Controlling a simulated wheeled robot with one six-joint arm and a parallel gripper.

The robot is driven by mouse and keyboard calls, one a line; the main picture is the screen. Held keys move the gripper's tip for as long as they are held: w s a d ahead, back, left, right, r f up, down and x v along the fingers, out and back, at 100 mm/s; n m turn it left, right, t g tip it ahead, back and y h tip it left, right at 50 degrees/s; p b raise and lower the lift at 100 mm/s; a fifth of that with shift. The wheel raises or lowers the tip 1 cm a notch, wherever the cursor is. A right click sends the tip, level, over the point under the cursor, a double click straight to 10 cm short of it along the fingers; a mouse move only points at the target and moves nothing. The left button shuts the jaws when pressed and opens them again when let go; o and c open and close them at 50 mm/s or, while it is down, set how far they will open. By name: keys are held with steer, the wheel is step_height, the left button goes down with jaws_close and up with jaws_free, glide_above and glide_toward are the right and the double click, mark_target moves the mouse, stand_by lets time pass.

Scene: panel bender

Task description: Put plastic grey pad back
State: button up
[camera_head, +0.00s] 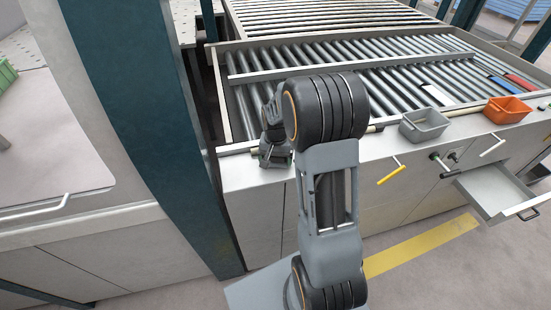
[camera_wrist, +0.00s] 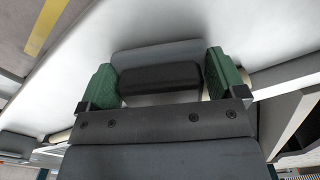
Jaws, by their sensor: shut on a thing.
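In the wrist view, my gripper (camera_wrist: 162,76) has green finger pads on either side of a block with a black near face and a grey part behind it. I take this to be the grey pad (camera_wrist: 158,53), and the jaws are shut on it. A pale surface lies behind it. In the head view, my gripper (camera_head: 274,155) is low at the left end of the roller table's front ledge, mostly hidden by my arm. The pad cannot be made out there, and whether it touches the ledge is unclear.
A grey bin (camera_head: 425,125) and an orange bin (camera_head: 507,110) stand on the ledge at right. White, red and blue flat items lie on the rollers (camera_head: 390,85) behind them. An open drawer (camera_head: 497,188) juts out at lower right. A dark teal post (camera_head: 150,110) stands left of my arm.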

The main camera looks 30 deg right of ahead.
steer(key=shift+f, duration=0.25)
steer(key=shift+f, duration=0.1)
steer(key=o, duration=0.6)
step_height(320, 180, up, 12)
steer(key=shift+f+b, duration=0.15)
steer(key=shift+b, duration=0.4)
steer(key=s+a+r+n+t, duration=0.1)
steer(key=s+a+n, duration=0.1)
steer(key=s, duration=0.3)
steer(key=s+a+r+n+t, duration=0.1)
steer(key=s+a+n+t, duration=0.1)
steer(key=s+a, duration=0.2)
steer(key=s+a+r+n+t, duration=0.1)
steer(key=s+a+r+n, duration=0.1)
steer(key=s, duration=0.5)
steer(key=shift+s+a+n+t, duration=0.1)
steer(key=shift+a+n+t, duration=0.25)
steer(key=shift+a, duration=0.35)
